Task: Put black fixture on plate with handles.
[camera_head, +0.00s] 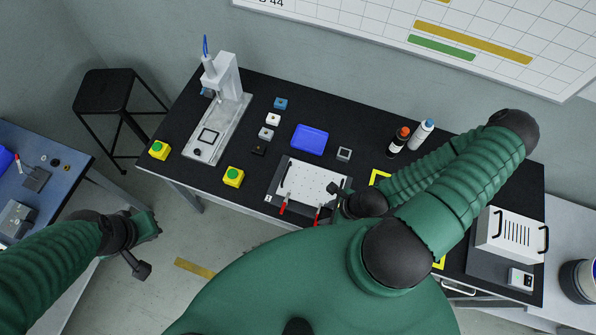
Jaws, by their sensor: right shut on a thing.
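The white plate with handles (312,181) lies near the front edge of the black table. It has red handles (283,208) at its front and a dark grip along its left side. My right gripper (338,190) is low at the plate's right edge. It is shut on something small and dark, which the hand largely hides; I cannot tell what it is. A small black block (258,150) lies left of the plate, and a dark-and-grey square piece (344,154) lies behind it; I cannot tell which is the fixture. My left gripper (146,247) hangs over the floor at the lower left, its jaw opening unclear.
A blue tray (309,139) lies behind the plate. A screwdriver gantry (222,100) stands at the back left. Yellow button boxes (233,177) sit along the front. Two bottles (421,134) stand behind my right arm. A white box (510,235) is far right.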

